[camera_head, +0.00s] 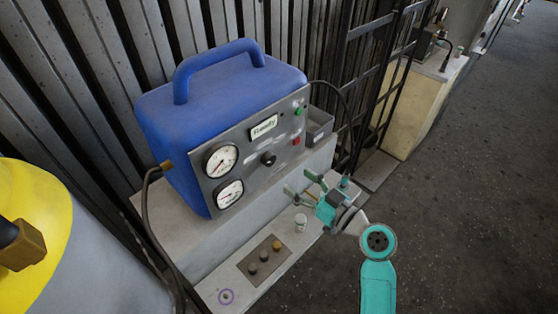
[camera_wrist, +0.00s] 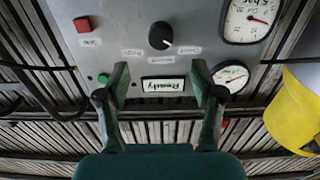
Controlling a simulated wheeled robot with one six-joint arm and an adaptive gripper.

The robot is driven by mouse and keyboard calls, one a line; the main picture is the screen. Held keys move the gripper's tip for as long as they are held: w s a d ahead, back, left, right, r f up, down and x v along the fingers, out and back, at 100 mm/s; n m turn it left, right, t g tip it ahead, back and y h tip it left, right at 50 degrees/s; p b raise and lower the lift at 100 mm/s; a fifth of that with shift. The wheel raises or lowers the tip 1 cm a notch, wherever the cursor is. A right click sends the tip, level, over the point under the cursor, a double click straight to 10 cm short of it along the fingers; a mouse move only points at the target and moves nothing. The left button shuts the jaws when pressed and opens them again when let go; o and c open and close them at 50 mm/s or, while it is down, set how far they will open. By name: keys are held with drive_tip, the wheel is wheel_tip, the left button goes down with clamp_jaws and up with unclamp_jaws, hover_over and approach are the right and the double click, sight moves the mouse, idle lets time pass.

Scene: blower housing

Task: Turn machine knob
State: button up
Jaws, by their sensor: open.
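The blue machine (camera_head: 220,85) stands on a grey ledge, its grey front panel facing my arm. The black round machine knob (camera_head: 268,159) sits near the middle of that panel, below a "Ready" display (camera_head: 264,126). The wrist view shows the panel upside down, with the knob (camera_wrist: 161,36) at top centre and small labels around it. My gripper (camera_head: 301,184) is open and empty, in front of the panel and to the lower right of the knob in the head view. Its fingertips (camera_wrist: 160,78) are spread apart in the wrist view, with the knob above them, not between them.
Two gauges (camera_head: 221,160) are left of the knob; a green button (camera_head: 299,111) and a red button (camera_head: 296,141) are right. A yellow rounded object (camera_head: 38,205) is at left.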

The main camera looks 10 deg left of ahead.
sight(272, 162)
drive_tip(key=x, duration=0.9)
drive_tip(key=shift+w+a, duration=0.15)
drive_tip(key=shift+a, duration=0.05)
drive_tip(key=c, duration=1.1)
